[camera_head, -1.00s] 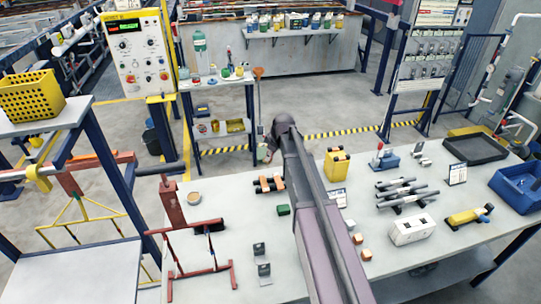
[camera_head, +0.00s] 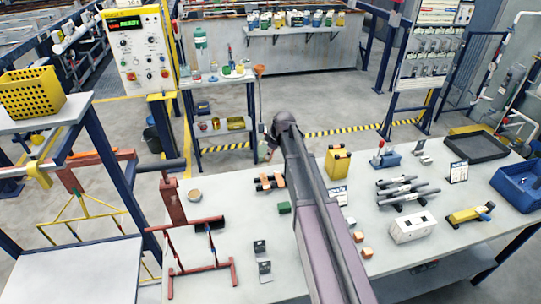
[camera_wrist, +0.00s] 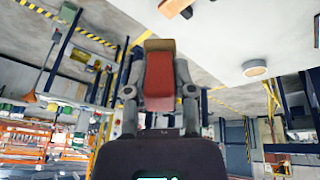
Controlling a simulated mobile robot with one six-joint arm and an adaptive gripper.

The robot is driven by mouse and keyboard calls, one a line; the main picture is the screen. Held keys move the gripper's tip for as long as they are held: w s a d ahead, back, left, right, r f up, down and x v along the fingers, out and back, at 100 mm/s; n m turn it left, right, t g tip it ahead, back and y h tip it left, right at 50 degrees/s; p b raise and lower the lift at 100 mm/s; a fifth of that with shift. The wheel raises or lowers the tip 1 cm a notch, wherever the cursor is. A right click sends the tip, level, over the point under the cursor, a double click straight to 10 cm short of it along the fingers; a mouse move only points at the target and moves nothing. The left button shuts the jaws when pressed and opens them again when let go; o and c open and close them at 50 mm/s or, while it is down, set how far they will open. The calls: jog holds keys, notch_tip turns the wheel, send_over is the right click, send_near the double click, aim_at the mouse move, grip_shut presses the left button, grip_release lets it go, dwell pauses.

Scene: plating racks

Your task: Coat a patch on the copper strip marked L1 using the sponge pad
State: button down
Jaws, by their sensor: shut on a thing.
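My gripper (camera_wrist: 160,90) is shut on a red block with a tan face, which looks like the sponge pad (camera_wrist: 160,82). The tan face (camera_wrist: 159,45) points away from my wrist. In the head view my gripper (camera_head: 264,152) is small and partly hidden behind my arm, beyond the bench's far edge. Copper-coloured pieces on a dark holder (camera_head: 268,182) lie on the bench near that edge. They may be copper strips; part shows at the top of the wrist view (camera_wrist: 172,7). I cannot read an L1 mark. The pad is apart from them.
A small round dish (camera_head: 194,195) stands left of the copper pieces, with a green block (camera_head: 284,207) nearby. A red frame (camera_head: 200,268) stands at the bench's left. A yellow block (camera_head: 338,161), dark rods (camera_head: 400,190) and a white box (camera_head: 412,228) are right of my arm.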

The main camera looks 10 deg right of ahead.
jog(key=shift+w+f+b, duration=0.1)
jog(key=shift+f+b, duration=0.2)
jog(key=shift+f, duration=0.1)
jog(key=shift+f, duration=0.1)
dwell(0.3)
notch_tip(320, 180, down, 8)
jog(key=b, duration=0.8)
jog(key=shift+a+r+p, duration=0.3)
jog(key=shift+a+r, duration=0.05)
jog(key=shift+a, duration=1.75)
jog(key=shift+d, duration=1.9)
jog(key=r+p, duration=0.3)
jog(key=shift+d+r, duration=0.2)
jog(key=shift+r, duration=0.05)
notch_tip(320, 180, up, 4)
jog(key=p, duration=0.4)
